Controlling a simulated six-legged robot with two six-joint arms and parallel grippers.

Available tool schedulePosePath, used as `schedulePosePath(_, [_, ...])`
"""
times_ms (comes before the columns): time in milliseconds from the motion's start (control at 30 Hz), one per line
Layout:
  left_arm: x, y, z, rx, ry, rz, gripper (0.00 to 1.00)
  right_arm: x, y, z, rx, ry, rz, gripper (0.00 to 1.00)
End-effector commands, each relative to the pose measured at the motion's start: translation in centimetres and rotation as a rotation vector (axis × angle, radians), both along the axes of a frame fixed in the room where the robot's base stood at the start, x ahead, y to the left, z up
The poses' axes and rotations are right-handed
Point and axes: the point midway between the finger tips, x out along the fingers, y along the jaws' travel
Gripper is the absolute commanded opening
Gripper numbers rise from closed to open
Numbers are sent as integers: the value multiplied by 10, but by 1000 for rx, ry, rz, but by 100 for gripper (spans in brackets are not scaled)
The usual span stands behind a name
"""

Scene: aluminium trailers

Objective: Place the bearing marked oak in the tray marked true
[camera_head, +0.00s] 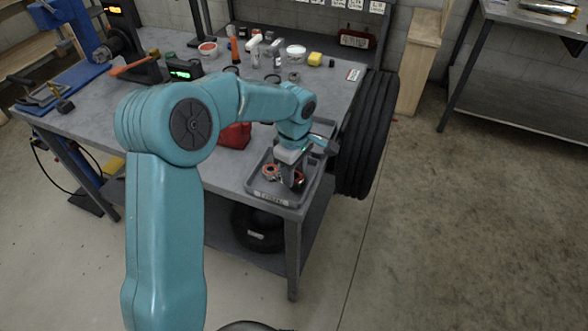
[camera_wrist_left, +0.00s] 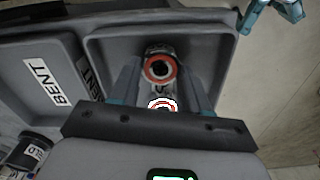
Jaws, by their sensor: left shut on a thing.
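My left gripper (camera_head: 286,180) reaches down over a grey tray (camera_head: 253,188) at the table's near right corner. It also shows in the left wrist view (camera_wrist_left: 162,82), its two fingers pointing down into the tray (camera_wrist_left: 225,40). A red-ringed bearing (camera_wrist_left: 160,68) shows between the fingers, and a second, white and red ring (camera_wrist_left: 162,105) shows closer to the palm. The gripper is shut on a bearing; I cannot tell which ring it belongs to. No bearing mark is readable. This tray's front label is too small to read. My right gripper is not seen.
A tray marked BENT (camera_wrist_left: 42,75) adjoins in the left wrist view, with a labelled jar (camera_wrist_left: 28,152) beyond. A red container (camera_head: 235,135) stands left of the trays. A tyre (camera_head: 368,135) stands against the table's right side. Tools and tubs crowd the table's back.

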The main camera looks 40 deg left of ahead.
Motion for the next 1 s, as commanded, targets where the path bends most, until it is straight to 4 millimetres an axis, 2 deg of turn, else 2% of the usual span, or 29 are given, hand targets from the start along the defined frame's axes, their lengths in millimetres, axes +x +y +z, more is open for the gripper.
schedulePosePath(300, [0, 0, -4, 0, 0, 0, 13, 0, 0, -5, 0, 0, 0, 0])
schedulePosePath(333, [0, 0, -4, 0, 0, -1, 49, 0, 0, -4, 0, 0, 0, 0])
schedulePosePath(400, [0, 0, -3, 0, 0, -1, 72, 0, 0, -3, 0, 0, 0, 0])
schedulePosePath(667, [0, 0, -3, 0, 0, -1, 72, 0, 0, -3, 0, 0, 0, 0])
schedulePosePath(800, [1, 0, 6, 1, -2, 0, 72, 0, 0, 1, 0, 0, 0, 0])
schedulePosePath(867, [1, 0, 16, 2, -3, -1, 72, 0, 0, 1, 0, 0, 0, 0])
schedulePosePath(1000, [1, 0, 49, 1, -5, -1, 72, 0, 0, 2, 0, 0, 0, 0])
